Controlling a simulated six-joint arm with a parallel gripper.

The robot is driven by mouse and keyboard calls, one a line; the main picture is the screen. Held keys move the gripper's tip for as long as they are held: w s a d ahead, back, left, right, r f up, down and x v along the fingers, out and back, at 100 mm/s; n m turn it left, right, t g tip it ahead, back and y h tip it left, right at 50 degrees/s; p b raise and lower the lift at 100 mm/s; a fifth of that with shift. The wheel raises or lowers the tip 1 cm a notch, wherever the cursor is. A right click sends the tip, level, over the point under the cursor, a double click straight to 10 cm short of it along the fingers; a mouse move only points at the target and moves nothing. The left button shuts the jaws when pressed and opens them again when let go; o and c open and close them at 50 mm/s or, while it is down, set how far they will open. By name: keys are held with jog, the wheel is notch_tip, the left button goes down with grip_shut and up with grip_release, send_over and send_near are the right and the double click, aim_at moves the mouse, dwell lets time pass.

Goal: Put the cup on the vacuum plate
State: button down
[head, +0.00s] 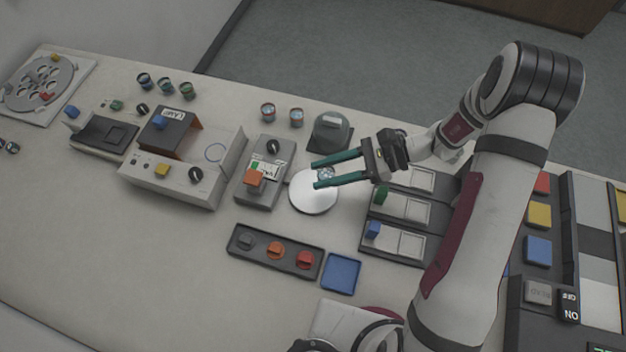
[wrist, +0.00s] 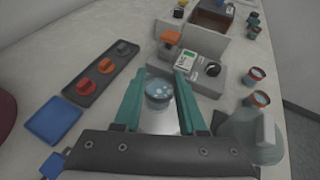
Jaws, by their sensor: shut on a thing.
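The cup (wrist: 158,92) is a small round vessel with a pale blue, speckled top. It is between the two green fingers of my gripper (wrist: 159,85) in the wrist view. In the head view my gripper (head: 318,172) is shut on the cup (head: 326,173), over the far part of the round, light vacuum plate (head: 313,197). In the wrist view the plate (wrist: 160,121) shows below and behind the cup, partly hidden by the fingers. I cannot tell whether the cup touches the plate.
A grey control box with an orange knob (head: 254,178) stands just left of the plate. A grey domed device (head: 330,132) is behind it. A dark tray (head: 240,255) with knobs and a blue square pad (head: 341,273) lie in front. Switch panels (head: 402,207) stand to the right.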

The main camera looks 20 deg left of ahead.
aim_at(320, 173)
jog(key=a+f, duration=0.1)
jog(key=a, duration=0.1)
jog(key=shift+s+a+f, duration=0.1)
jog(key=shift+a+f, duration=0.2)
jog(key=shift+f, duration=0.1)
notch_tip(320, 173, down, 3)
jog(key=shift+f, duration=0.45)
jog(key=shift+c, duration=2.4)
grip_release()
jog(key=shift+f, duration=0.1)
